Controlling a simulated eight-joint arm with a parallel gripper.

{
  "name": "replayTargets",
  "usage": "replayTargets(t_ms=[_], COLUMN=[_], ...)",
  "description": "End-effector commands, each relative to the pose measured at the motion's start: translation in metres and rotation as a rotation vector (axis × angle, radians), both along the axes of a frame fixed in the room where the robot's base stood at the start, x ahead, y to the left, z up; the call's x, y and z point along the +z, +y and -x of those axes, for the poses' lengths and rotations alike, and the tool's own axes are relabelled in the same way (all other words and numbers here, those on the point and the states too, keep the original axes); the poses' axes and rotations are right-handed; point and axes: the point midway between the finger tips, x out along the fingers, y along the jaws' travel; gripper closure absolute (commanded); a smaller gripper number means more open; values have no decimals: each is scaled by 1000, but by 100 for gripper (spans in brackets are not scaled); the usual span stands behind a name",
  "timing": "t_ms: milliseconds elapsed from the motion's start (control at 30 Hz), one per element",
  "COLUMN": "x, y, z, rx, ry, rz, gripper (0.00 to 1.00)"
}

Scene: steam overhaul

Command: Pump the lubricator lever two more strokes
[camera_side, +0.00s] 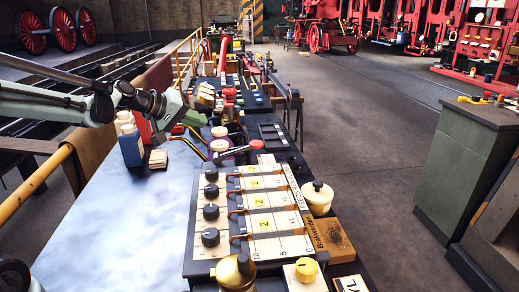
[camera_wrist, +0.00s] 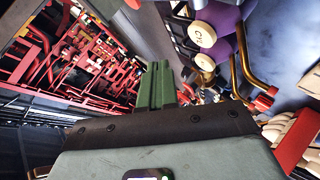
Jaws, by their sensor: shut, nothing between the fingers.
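My gripper (camera_side: 194,118) is shut and empty, its green fingers held above the far part of the bench. In the wrist view the green fingers (camera_wrist: 157,86) lie together with nothing between them. Bent brass rods (camera_side: 190,146) stand below and near the fingers, and one with a red tip shows right of them in the wrist view (camera_wrist: 246,68). A grey bar (camera_side: 236,153) lies beside a purple round part (camera_side: 220,146). I cannot tell which of these is the lubricator lever. The fingers do not visibly touch any of them.
Blue and white bottles (camera_side: 130,145) stand left of the fingers. A panel with black knobs (camera_side: 210,212) and yellow number cards fills the near bench, with a brass pot (camera_side: 235,270) and a cream lidded pot (camera_side: 318,197) around it. The blue-grey bench top (camera_side: 120,220) at left is mostly clear.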

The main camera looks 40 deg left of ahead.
Motion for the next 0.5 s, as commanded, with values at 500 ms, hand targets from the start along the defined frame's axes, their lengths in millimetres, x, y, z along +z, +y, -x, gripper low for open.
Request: replayTargets(t_ms=[500], x=[14], y=[2], z=[2], rx=[1], ry=[0], rz=[1], gripper=[100])
